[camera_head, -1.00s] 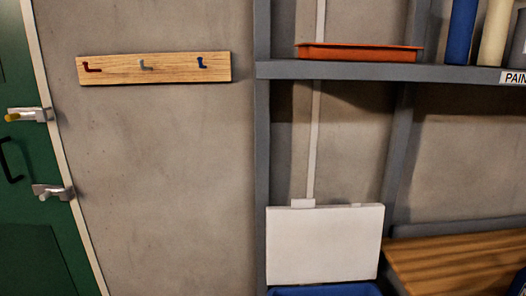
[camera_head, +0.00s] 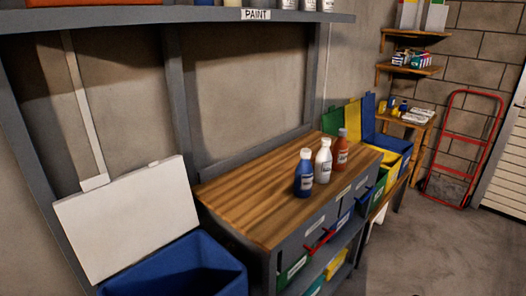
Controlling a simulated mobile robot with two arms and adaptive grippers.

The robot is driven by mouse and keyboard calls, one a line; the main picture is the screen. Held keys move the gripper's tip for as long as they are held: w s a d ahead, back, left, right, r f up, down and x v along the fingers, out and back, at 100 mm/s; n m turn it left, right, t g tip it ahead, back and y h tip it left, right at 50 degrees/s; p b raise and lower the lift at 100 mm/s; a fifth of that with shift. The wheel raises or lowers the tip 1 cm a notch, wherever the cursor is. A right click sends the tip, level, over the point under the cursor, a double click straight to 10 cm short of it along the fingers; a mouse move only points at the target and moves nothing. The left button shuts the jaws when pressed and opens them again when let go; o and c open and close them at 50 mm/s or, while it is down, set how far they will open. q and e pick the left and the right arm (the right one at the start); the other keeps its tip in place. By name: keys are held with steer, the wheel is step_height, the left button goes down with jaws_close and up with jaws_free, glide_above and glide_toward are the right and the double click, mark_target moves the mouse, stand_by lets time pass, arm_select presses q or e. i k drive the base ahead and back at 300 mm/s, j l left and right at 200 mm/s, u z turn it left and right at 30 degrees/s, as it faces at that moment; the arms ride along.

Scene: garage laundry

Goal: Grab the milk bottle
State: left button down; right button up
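Three bottles stand upright in a row on the wooden worktop (camera_head: 245,208). A blue bottle with a white cap (camera_head: 304,175) is nearest. A white bottle with a white cap (camera_head: 323,162) stands just behind it, and it looks like the milk bottle, though its label is too small to read. Neither of my grippers shows in the head view.
A blue bin (camera_head: 185,268) with a white lid panel (camera_head: 128,217) stands left of the worktop. A paint shelf (camera_head: 190,14) runs above. Colored bins (camera_head: 392,145), a small wooden table (camera_head: 415,121) and a red hand truck (camera_head: 463,145) are farther right. Grey floor (camera_head: 430,245) at lower right is clear.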

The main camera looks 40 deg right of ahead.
mark_target(324, 159)
steer(key=z, duration=1.85)
steer(key=i+l+u, duration=0.1)
steer(key=u, duration=0.5)
steer(key=i+l+u, duration=0.2)
steer(key=l, duration=0.3)
steer(key=i+l+u, duration=0.2)
steer(key=l, duration=0.35)
steer(key=l+u, duration=0.2)
steer(key=l, duration=0.35)
steer(key=l+u, duration=0.15)
steer(key=l, duration=0.4)
